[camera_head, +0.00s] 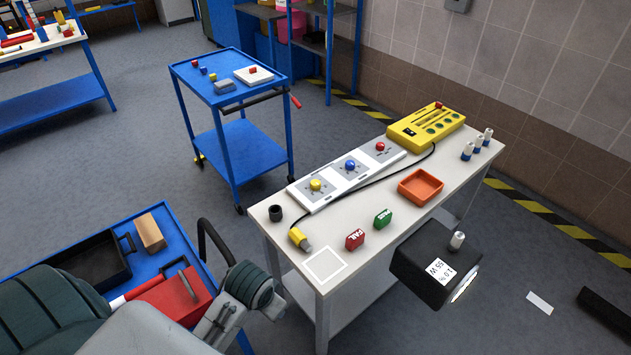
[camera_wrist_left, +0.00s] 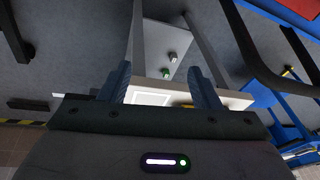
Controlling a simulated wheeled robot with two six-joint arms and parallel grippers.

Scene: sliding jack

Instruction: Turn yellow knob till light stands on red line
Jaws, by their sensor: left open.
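The yellow knob (camera_head: 316,185) sits on the nearest plate of a white panel (camera_head: 346,171) lying on the workbench. The panel also carries a blue knob (camera_head: 350,165) and a red knob (camera_head: 380,146). I cannot make out a light or red line by the yellow knob. My left arm comes in at the lower left in the head view, apart from the knob, and its fingertips are not clear there. In the left wrist view my left gripper (camera_wrist_left: 162,82) is open and empty, near the bench edge.
A blue cart (camera_head: 229,81) stands behind.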

